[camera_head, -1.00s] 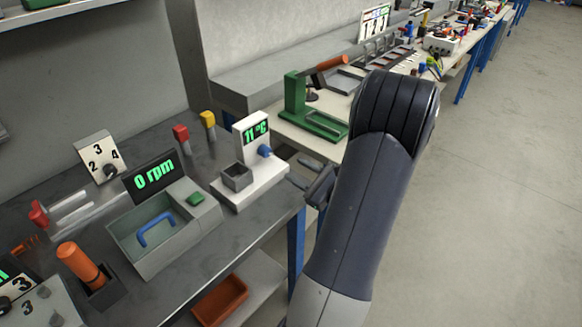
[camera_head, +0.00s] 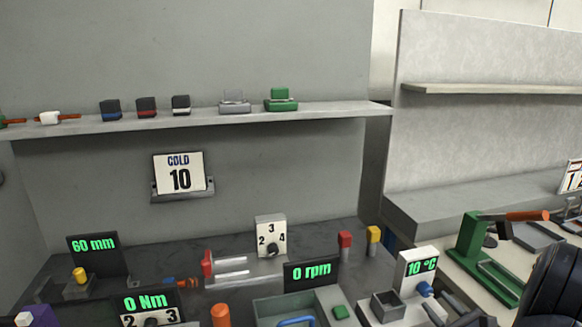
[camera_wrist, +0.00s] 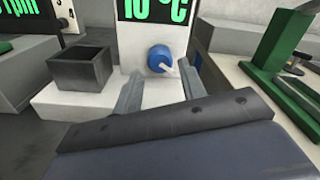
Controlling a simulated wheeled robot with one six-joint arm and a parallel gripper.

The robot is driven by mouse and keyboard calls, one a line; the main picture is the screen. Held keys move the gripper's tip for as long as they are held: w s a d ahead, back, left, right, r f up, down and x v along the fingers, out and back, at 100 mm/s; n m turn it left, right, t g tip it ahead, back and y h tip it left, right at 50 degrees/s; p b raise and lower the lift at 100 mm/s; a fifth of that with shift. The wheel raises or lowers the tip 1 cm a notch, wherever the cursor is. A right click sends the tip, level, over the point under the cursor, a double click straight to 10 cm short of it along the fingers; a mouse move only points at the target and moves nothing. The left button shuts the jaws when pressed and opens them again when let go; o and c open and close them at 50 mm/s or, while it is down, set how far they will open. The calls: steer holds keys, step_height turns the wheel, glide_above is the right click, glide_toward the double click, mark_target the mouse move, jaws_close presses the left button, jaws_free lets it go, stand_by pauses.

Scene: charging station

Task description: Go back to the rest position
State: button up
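My gripper (camera_wrist: 160,75) shows in the wrist view with its two fingers spread apart and nothing between them. My dark arm fills the lower right corner.
A green press (camera_head: 468,250) with an orange lever stands to the right. A green-grey box (camera_head: 270,312) with a 0 rpm display stands to the left, with red and yellow blocks behind. A wall shelf (camera_head: 220,124) holds several small items above a COLD 10 card (camera_head: 179,174).

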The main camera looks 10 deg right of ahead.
mark_target(428, 294)
steer(key=w, duration=0.3)
steer(key=shift+w+a, duration=0.15)
steer(key=shift+a, duration=0.05)
steer(key=shift+w, duration=0.25)
steer(key=shift+n, duration=0.6)
steer(key=shift+s, duration=0.1)
steer(key=shift+m, duration=0.3)
